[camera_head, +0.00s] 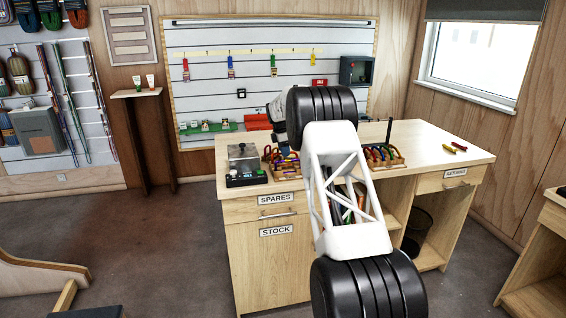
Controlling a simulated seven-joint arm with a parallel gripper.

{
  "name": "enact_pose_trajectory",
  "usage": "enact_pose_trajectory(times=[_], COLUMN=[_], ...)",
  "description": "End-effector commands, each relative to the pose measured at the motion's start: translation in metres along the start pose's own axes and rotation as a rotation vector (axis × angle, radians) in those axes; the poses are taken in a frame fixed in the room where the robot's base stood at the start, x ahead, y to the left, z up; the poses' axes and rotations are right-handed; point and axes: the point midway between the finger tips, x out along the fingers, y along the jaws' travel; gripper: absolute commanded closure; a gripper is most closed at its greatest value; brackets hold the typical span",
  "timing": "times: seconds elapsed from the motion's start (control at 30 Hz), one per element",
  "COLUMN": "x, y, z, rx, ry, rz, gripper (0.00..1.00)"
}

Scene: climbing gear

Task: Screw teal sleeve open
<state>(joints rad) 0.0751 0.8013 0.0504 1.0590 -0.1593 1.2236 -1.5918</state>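My own arm, with black joints and a white lattice link, fills the middle of the head view and blocks much of the workbench (435,140). A wooden rack of coloured carabiners (382,157) stands on the bench right of the arm. More carabiners (283,158) show left of the arm, partly covered by it. I cannot make out a teal sleeve on any of them; they are too small.
A dark device with a metal plate (245,168) stands on the bench's left end. A slatted wall panel (215,100) with hanging gear stands behind.

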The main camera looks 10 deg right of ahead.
Motion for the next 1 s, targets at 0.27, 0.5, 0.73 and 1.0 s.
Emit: enact_pose_trajectory(times=[0.27, 0.5, 0.73, 1.0], x=[-0.0075, -0.0112, -0.0114, -0.0110], y=[0.0001, 0.0001, 0.0000, -0.0034], z=[0.0011, 0.0017, 0.0017, 0.0017], rx=[0.000, 0.000, 0.000, 0.000], ry=[0.000, 0.000, 0.000, 0.000], rz=[0.000, 0.000, 0.000, 0.000], gripper=[0.53, 0.53, 0.53, 0.53])
